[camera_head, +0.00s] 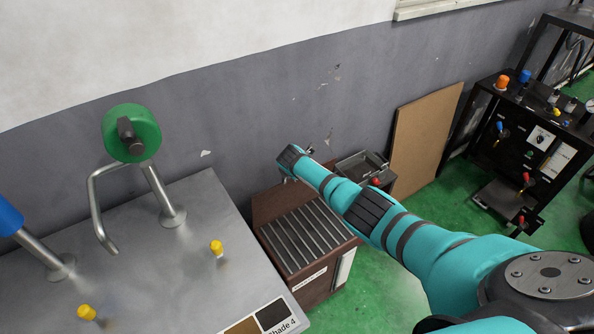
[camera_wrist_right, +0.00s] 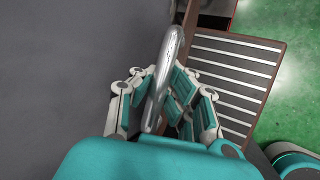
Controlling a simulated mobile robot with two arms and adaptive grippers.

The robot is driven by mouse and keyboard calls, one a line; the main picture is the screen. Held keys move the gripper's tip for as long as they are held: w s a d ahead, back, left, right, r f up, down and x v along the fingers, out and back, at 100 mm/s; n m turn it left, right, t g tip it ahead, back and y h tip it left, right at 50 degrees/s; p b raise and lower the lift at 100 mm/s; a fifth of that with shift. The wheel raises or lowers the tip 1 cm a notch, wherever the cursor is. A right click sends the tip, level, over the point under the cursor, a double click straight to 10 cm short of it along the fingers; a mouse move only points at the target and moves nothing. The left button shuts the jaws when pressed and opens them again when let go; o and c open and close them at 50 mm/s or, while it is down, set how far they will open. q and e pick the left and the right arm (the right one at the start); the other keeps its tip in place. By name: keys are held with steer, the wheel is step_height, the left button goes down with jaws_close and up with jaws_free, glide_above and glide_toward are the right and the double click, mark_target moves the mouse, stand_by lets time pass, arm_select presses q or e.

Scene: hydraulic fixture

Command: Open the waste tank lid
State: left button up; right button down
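The waste tank appears to be the brown box (camera_head: 318,281) with a pale label, standing right of the steel table. Its slatted top (camera_head: 303,238) also shows at the right of the right wrist view (camera_wrist_right: 225,80). In that view my right gripper (camera_wrist_right: 164,72) has its fingers closed in on both sides of a shiny curved metal handle (camera_wrist_right: 174,42). My left gripper is out of view.
A steel table (camera_head: 150,270) at left carries a green handwheel (camera_head: 131,133), a bent pipe (camera_head: 95,205) and yellow knobs. The grey wall (camera_head: 240,120) is close behind the tank. A brown board (camera_head: 425,140) leans on it. A black machine (camera_head: 520,150) stands at right on green floor.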

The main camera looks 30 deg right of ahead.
steer(key=c, duration=1.4)
jaws_free()
steer(key=shift+r, duration=0.6)
steer(key=shift+o, duration=0.6)
steer(key=shift+s, duration=0.1)
steer(key=shift+f, duration=0.25)
steer(key=v, duration=1.2)
